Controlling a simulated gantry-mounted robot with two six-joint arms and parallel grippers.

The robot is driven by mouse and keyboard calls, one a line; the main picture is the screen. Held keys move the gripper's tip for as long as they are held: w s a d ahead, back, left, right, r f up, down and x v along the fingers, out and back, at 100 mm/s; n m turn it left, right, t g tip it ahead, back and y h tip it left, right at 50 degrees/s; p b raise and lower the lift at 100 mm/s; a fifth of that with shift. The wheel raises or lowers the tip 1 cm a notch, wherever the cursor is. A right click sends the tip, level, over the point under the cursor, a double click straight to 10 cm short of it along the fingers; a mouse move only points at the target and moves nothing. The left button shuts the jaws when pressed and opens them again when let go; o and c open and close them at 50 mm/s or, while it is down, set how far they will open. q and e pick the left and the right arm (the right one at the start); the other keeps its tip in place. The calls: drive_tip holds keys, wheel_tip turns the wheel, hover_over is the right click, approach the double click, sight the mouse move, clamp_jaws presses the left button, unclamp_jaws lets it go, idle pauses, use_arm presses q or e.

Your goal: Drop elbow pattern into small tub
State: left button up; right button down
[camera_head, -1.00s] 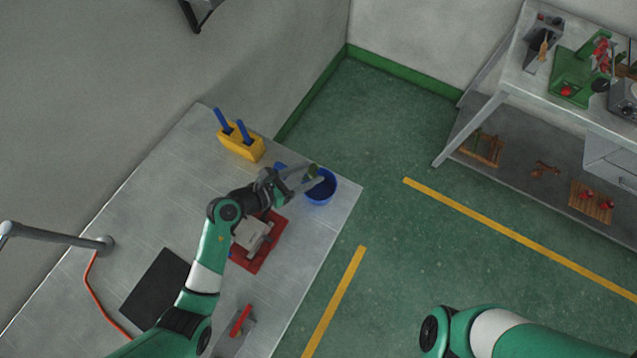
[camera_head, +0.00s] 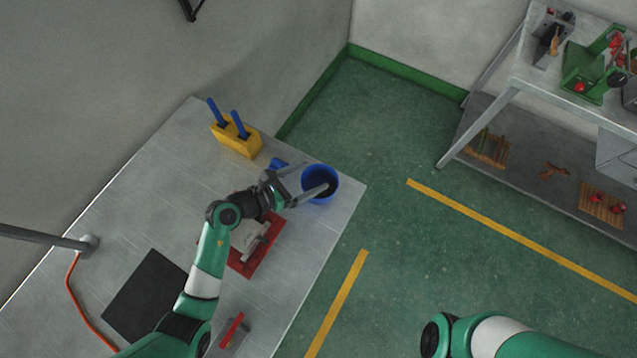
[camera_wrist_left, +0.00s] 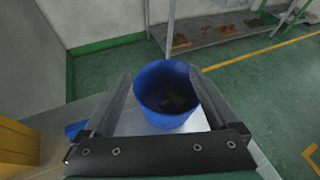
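The small blue tub (camera_head: 320,173) stands upright near the far right corner of the grey table, and it fills the middle of the left wrist view (camera_wrist_left: 166,118). A small dark olive piece, apparently the elbow pattern (camera_wrist_left: 176,101), lies inside the tub near its bottom; its shape is hard to make out. My left gripper (camera_head: 313,177) is open and empty, its fingers spread over and beside the tub. The wrist view shows one finger on each side of the tub. Part of my right arm shows at the lower right, but its gripper is out of view.
A yellow block with blue-handled tools (camera_head: 236,138) stands behind the gripper. A red mold plate with a grey part (camera_head: 264,259) lies under my left wrist. A black mat (camera_head: 147,293) is nearer. A workbench (camera_head: 492,124) stands at the right across the floor.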

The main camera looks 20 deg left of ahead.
use_arm(q)
drive_tip(key=p+v, duration=0.3)
drive_tip(key=v, duration=0.8)
drive_tip(key=shift+s+a+r, duration=0.15)
drive_tip(key=shift+s+r, duration=0.05)
drive_tip(key=shift+s, duration=0.05)
